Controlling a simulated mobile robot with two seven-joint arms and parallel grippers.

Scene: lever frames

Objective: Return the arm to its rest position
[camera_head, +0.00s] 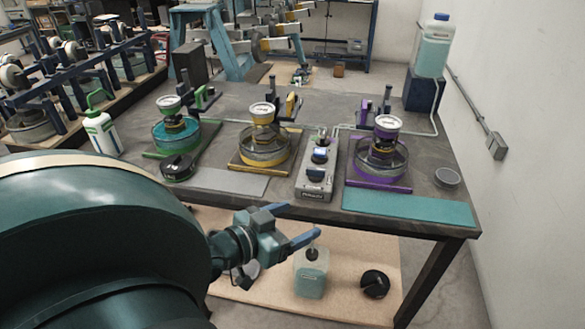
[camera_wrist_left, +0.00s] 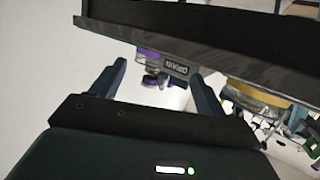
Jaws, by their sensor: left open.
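My left gripper (camera_head: 304,219) is in front of the table's (camera_head: 418,229) front edge, low and apart from it. Its two blue fingers are spread with nothing between them. My large teal arm fills the lower left of the head view and hides part of the table's left front. In the left wrist view the fingers of the left gripper (camera_wrist_left: 157,70) also stand apart and empty, with the table edge beyond them. My right gripper is in neither view.
Three lever stations, green (camera_head: 176,134), yellow (camera_head: 263,150) and purple (camera_head: 378,162), stand on the table. A grey control box (camera_head: 317,171) sits between the last two. A wall (camera_head: 530,120) bounds the right.

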